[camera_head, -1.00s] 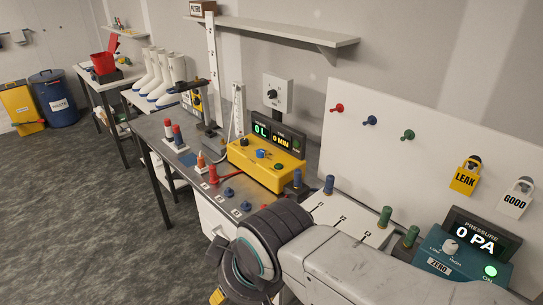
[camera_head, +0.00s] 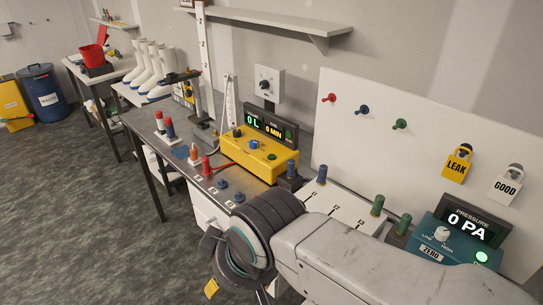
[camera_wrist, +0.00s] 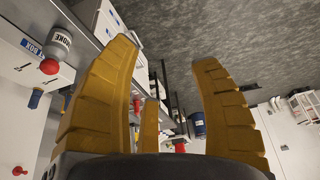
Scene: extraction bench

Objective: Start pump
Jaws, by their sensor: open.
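A yellow box (camera_head: 262,167), which looks like the pump, sits on the grey bench. Its dark display (camera_head: 270,127) reads 0 L and 0 MIN. Its top carries a blue knob (camera_head: 253,144) and a green button (camera_head: 271,156). A red tube runs to its left side. My gripper's yellow finger (camera_head: 211,289) shows only partly at the bottom of the head view, below my wrist and apart from the box. In the wrist view my gripper (camera_wrist: 172,55) has its yellow fingers spread and nothing between them. The yellow box cannot be made out in the wrist view.
A teal pressure unit (camera_head: 433,245) reading 0 PA stands right. Blue and green cylinders stand along the bench between it and the yellow box. A metal stand (camera_head: 200,90) rises left of the box. Grey floor (camera_head: 80,210) is clear at left.

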